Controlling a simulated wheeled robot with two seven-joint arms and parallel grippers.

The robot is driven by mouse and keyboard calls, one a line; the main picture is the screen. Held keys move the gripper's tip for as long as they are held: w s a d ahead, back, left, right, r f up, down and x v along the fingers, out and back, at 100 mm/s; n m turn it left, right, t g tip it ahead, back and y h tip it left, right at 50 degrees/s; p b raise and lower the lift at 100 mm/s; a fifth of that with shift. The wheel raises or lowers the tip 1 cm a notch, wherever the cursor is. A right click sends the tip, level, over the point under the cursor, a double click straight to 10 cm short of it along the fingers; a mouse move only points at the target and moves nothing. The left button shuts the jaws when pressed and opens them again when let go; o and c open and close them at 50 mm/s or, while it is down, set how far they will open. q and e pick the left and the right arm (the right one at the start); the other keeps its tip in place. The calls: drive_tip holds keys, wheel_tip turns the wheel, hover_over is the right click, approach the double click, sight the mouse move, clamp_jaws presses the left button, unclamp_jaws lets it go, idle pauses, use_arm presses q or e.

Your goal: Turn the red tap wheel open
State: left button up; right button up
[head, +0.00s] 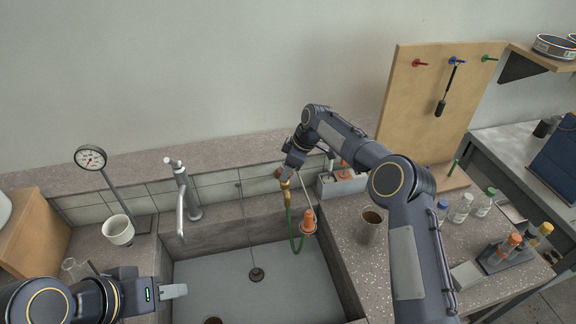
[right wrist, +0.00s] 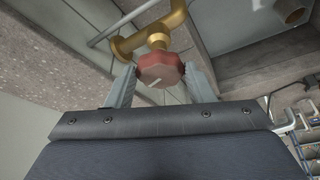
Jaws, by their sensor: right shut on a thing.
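The red tap wheel (right wrist: 160,68) sits on a brass pipe (right wrist: 146,38) in the right wrist view, with a pale mark on its face. My right gripper (right wrist: 163,78) is shut on the wheel, one finger on each side of it. In the head view, my right gripper (head: 284,172) is at the brass tap (head: 285,186) by the sink's back wall, and the wheel is mostly hidden there. My left gripper (head: 172,291) is at the lower left, over the sink's left edge, away from the tap; its finger gap does not show.
A green hose (head: 297,239) hangs from the tap into the sink (head: 220,276), near an orange nozzle (head: 309,221).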

idle(0.5)
drive_tip(key=o, duration=1)
drive_tip(key=shift+r, duration=0.1)
drive_tip(key=shift+d+r, duration=0.15)
drive_tip(key=shift+r, duration=0.2)
drive_tip(key=b+v, duration=0.1)
drive_tip(key=v, duration=0.6)
drive_tip(key=shift+b, duration=0.4)
